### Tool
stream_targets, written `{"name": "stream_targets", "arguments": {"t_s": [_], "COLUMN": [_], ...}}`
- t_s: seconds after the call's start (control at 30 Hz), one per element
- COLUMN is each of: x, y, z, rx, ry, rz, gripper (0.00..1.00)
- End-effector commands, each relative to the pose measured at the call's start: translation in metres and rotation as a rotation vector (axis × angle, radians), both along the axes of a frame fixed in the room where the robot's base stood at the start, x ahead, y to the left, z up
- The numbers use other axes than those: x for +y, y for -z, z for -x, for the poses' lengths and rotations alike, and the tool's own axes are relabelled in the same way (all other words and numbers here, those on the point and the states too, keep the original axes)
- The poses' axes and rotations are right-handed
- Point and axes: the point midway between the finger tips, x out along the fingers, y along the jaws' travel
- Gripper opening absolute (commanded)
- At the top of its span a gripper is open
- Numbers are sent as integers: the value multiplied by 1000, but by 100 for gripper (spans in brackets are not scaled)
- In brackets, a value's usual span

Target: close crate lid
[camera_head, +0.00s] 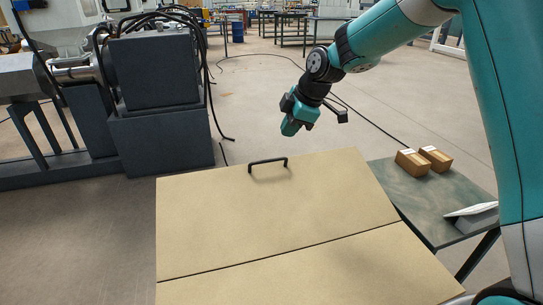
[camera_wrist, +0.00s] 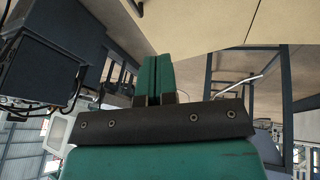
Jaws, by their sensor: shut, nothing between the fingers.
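The crate lid (camera_head: 290,205) is a tan flat panel with a black bar handle (camera_head: 268,163) near its far edge. It lies about level with a second tan panel (camera_head: 330,275) nearer to me, with a thin dark seam between them. No crate interior shows. My gripper (camera_head: 290,128) is teal, shut and empty. It is in the air beyond the lid's far edge, a little right of the handle, apart from both. In the wrist view its fingers (camera_wrist: 153,78) are together, and a tan panel (camera_wrist: 215,22) fills the top.
A dark table (camera_head: 425,195) stands right of the lid, with two small brown boxes (camera_head: 412,162) and a pale wedge-shaped item (camera_head: 472,213) on it. A large dark machine (camera_head: 155,90) stands at left. The floor behind the lid is mostly clear, crossed by a cable.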

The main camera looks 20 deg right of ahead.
Motion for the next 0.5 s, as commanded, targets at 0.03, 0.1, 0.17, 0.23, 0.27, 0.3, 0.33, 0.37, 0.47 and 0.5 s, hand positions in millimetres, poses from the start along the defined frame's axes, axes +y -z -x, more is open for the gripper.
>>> {"name": "stream_targets", "arguments": {"t_s": [0.03, 0.1, 0.17, 0.23, 0.27, 0.3, 0.33, 0.37, 0.47, 0.5], "x": [-6, -10, -10, -8, -6, -3, -1, 1, 8, 11], "y": [8, 14, 19, 25, 29, 35, 40, 46, 66, 74], "z": [-11, -20, -23, -27, -28, -29, -30, -32, -39, -42], "rx": [-17, -35, -41, -44, -43, -41, -41, -41, -40, -40], "ry": [-21, -48, -58, -64, -64, -64, -64, -64, -65, -65], "rz": [12, 24, 29, 30, 30, 31, 31, 31, 30, 30], "gripper": [0, 0, 0, 0, 0, 0, 0, 0, 0, 0]}}
